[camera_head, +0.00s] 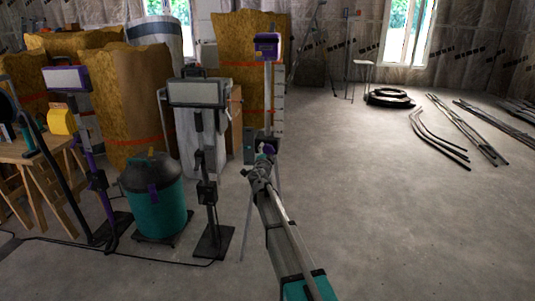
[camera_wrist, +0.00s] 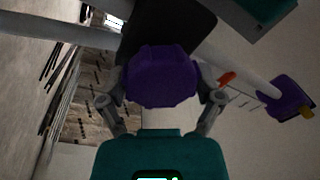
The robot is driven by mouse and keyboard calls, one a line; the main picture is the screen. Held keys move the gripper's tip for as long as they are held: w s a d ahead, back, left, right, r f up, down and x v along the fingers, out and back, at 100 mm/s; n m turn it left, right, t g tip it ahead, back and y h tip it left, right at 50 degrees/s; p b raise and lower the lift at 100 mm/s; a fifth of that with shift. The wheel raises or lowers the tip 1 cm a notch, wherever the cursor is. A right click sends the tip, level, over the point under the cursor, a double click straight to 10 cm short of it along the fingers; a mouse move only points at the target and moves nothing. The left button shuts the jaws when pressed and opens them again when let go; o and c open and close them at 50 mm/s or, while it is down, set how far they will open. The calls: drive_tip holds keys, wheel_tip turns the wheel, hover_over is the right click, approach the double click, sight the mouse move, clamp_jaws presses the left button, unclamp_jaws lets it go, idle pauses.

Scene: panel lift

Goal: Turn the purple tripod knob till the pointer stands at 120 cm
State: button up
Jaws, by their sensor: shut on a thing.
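The purple tripod knob (camera_wrist: 161,77) fills the middle of the wrist view, with a finger of my gripper (camera_wrist: 160,88) against each side. In the head view the knob (camera_head: 268,148) is a small purple patch just beyond my gripper (camera_head: 263,163). The tripod's pale pole (camera_head: 268,100) rises above it to a purple head (camera_head: 267,46). In the wrist view the pole runs to the right towards the purple head (camera_wrist: 288,101). A small red-orange pointer (camera_wrist: 227,77) sits by the pole near dark scale marks; the numbers are too small to read.
A teal vacuum drum (camera_head: 155,205) and work lights on stands (camera_head: 208,150) are left of the tripod, with cables on the floor. Insulation packs (camera_head: 145,95) stand behind. Pipes (camera_head: 465,130) lie at right; the floor (camera_head: 400,220) nearer me is clear.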

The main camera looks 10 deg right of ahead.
drive_tip(key=shift+s+m, duration=0.1)
drive_tip(key=shift+m, duration=0.9)
drive_tip(key=shift+h, duration=0.3)
drive_tip(key=o, duration=0.9)
